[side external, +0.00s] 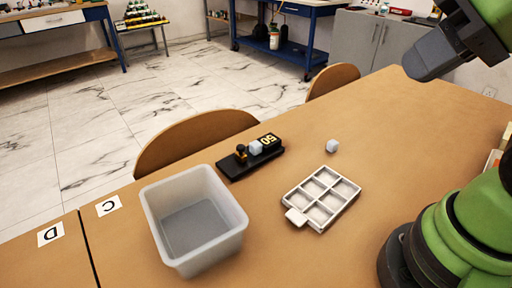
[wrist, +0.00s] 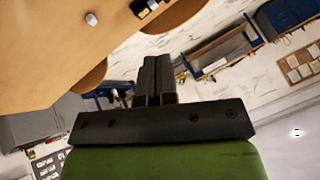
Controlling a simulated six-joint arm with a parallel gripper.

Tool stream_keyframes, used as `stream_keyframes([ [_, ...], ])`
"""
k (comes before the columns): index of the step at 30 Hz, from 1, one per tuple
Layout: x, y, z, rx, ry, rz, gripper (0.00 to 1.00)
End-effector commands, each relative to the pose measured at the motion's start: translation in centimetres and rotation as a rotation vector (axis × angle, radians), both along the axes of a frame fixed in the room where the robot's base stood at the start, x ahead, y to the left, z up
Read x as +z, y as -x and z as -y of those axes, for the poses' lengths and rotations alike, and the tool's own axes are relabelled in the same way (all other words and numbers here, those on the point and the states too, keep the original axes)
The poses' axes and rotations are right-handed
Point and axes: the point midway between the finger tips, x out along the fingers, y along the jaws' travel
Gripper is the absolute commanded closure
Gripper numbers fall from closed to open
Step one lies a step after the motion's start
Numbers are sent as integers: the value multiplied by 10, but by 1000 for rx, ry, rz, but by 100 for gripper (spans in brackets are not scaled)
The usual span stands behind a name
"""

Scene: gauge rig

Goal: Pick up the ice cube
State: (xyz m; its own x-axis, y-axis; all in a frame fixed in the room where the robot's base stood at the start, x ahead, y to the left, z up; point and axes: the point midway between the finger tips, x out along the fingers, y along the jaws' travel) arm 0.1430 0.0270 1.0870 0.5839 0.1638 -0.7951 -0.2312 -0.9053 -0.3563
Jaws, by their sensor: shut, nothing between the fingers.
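A small pale ice cube (side external: 332,146) sits alone on the brown table, beyond the white tray; it also shows near the top of the wrist view (wrist: 91,18). A second pale cube (side external: 255,148) rests on the black gauge (side external: 236,170), beside its "50" label. My gripper (wrist: 157,62) shows in the wrist view with its dark fingers together and empty. It is raised well away from both cubes. In the side view I cannot make out the fingertips.
A white six-compartment tray (side external: 289,214) lies mid-table, its compartments apparently empty. An empty, open translucent bin (side external: 215,245) stands left of it. Cards marked C (side external: 108,206) and D (side external: 50,234) lie at the left. Two chair backs (side external: 200,135) (side external: 333,78) rise along the far edge.

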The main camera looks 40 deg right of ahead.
Motion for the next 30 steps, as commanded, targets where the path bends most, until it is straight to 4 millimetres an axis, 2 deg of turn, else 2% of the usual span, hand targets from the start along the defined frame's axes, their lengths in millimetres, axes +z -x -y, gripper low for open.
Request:
stream_keyframes([
  [6,0,0,0,0,0,0,98],
  [13,0,0,0,0,0,0,45],
  [14,0,0,0,0,0,0,43],
  [23,2,-3,0,15,12,-3,43],
  [26,8,-16,0,78,57,-20,43],
  [30,21,-55,0,265,184,-60,43],
])
